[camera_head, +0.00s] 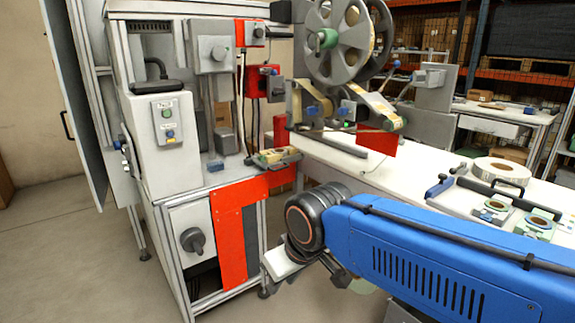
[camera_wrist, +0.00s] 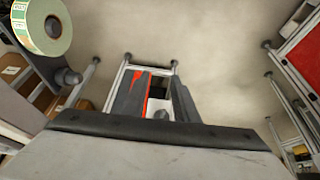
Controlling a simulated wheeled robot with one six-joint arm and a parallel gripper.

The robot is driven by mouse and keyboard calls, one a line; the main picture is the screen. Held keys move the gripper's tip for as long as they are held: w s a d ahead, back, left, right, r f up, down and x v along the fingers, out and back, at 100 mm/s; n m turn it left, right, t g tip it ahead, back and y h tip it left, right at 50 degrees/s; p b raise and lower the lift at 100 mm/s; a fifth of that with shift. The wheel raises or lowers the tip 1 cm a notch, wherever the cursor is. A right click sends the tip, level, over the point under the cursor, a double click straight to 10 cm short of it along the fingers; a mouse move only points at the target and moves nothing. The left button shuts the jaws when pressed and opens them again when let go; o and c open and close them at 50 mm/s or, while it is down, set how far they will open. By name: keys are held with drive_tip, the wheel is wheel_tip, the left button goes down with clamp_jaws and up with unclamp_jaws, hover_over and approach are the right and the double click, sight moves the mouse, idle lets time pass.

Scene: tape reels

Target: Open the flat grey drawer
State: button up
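My gripper (camera_wrist: 161,82) shows in the wrist view with its two dark fingers apart and nothing clearly held between them. An orange-red strip shows between them, above the floor. I cannot tell for sure which part is the flat grey drawer. A flat, light grey drawer-like front (camera_head: 487,126) sits under the back table, apart from my gripper, and looks closed.
A grey machine cabinet (camera_head: 172,150) with red panels stands left. A tape roll (camera_wrist: 45,25) shows in the wrist view. The left floor is clear.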

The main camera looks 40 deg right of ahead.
drive_tip(key=w+d+r+n+t+h, duration=0.2)
drive_tip(key=w+d+r+n+t, duration=0.1)
drive_tip(key=w+d, duration=0.6)
drive_tip(key=w+d+r+n+t+h, duration=0.1)
drive_tip(key=w+d+r+n+t, duration=0.25)
drive_tip(key=w+d, duration=0.5)
drive_tip(key=w+d+r+n+t+h, duration=0.2)
drive_tip(key=w+d+n, duration=0.2)
drive_tip(key=w+d, duration=0.5)
drive_tip(key=n+t+y, duration=0.2)
drive_tip(key=n+y, duration=0.3)
drive_tip(key=n, duration=0.3)
approach(283, 168)
drive_tip(key=shift+m, duration=0.25)
drive_tip(key=x, duration=1)
drive_tip(key=shift+w+f, duration=0.15)
drive_tip(key=shift+w, duration=0.15)
drive_tip(key=shift+f, duration=0.1)
clamp_jaws()
